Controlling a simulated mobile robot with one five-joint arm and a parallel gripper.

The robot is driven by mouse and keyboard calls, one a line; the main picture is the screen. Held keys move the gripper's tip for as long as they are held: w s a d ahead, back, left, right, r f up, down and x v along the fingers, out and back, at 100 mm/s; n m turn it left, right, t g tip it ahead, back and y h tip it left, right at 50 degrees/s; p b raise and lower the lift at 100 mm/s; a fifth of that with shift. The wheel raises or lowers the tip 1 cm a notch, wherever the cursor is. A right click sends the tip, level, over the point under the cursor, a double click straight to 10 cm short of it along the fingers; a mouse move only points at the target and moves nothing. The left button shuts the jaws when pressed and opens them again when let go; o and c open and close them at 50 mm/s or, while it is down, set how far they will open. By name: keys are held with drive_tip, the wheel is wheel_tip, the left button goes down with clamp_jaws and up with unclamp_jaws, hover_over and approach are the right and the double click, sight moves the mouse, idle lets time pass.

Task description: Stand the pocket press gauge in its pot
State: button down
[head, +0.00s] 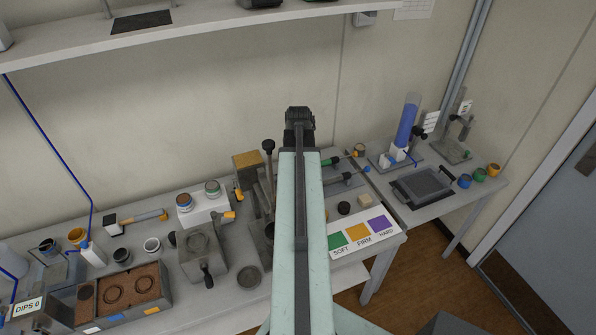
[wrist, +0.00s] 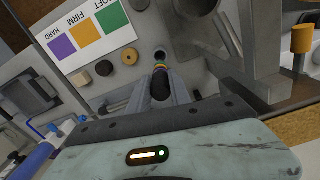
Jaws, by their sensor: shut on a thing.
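The gauge points away from the wrist camera. Just beyond its tip is a small round thing with a dark mouth, possibly the pot (wrist: 160,53). I cannot tell whether the two touch or how far apart they are in height. In the head view my own arm hides the gripper, the gauge and this round thing.
The green, orange and purple card (head: 361,232) lies at the bench's front edge. Beside it sit a black puck (head: 343,208) and a tan puck (head: 364,201). A grey press (head: 200,258) and a soil tray (head: 126,290) stand left of my arm.

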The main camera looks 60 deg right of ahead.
drive_tip(key=shift+f+b, duration=1.95)
drive_tip(key=shift+b, duration=0.15)
drive_tip(key=shift+f, duration=0.1)
drive_tip(key=shift+f, duration=0.1)
drive_tip(key=shift+f+b, duration=2.9)
drive_tip(key=shift+b, duration=0.2)
drive_tip(key=c, duration=1.1)
unclamp_jaws()
drive_tip(key=shift+r, duration=0.1)
wheel_tip(320, 180, up, 8)
drive_tip(key=p, duration=0.8)
